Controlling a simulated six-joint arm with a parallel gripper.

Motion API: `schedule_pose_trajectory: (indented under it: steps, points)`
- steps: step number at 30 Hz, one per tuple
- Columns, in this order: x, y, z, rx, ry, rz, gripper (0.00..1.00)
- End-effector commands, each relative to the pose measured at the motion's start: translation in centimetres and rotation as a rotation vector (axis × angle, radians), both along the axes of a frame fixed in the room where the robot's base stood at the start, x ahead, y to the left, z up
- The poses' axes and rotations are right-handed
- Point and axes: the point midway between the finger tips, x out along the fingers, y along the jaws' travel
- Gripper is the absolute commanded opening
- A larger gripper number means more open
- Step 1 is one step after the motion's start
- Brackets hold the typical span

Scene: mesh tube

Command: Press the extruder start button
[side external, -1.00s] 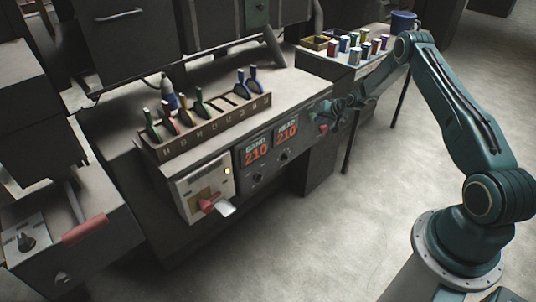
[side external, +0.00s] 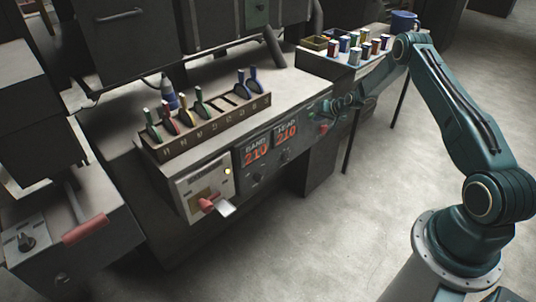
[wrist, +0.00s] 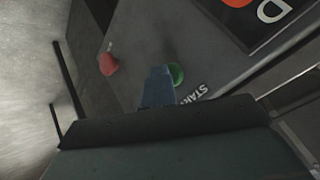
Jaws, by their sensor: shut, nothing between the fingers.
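The green start button (wrist: 177,73) is on the dark sloped panel (wrist: 210,58) in the wrist view, beside a label that reads "STAR" with its end cut off. My gripper (wrist: 159,72) is shut and empty. Its fingertips lie just left of the green button and cover part of its edge; I cannot tell whether they touch it. In the side external view my gripper (side external: 333,104) is at the right end of the machine's front panel, close to its face.
A red button (wrist: 108,64) sits left of my fingertips, and also shows in the side external view (side external: 324,128). Displays reading 210 (side external: 286,133) are farther left on the panel. A side table holds small containers and a blue mug (side external: 404,21).

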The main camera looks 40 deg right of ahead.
Motion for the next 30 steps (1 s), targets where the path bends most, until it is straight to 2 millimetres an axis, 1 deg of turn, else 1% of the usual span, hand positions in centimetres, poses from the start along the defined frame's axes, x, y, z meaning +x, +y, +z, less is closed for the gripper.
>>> schedule_pose_trajectory:
  steps: [5, 18, 30]
  points:
    - [-0.3, 0.0, 0.2, -0.002, -0.005, 0.001, 0.00]
    - [-2.1, 0.0, 0.2, -0.001, -0.003, 0.001, 0.00]
    - [-2.4, 0.0, 0.1, -0.001, -0.001, 0.001, 0.00]
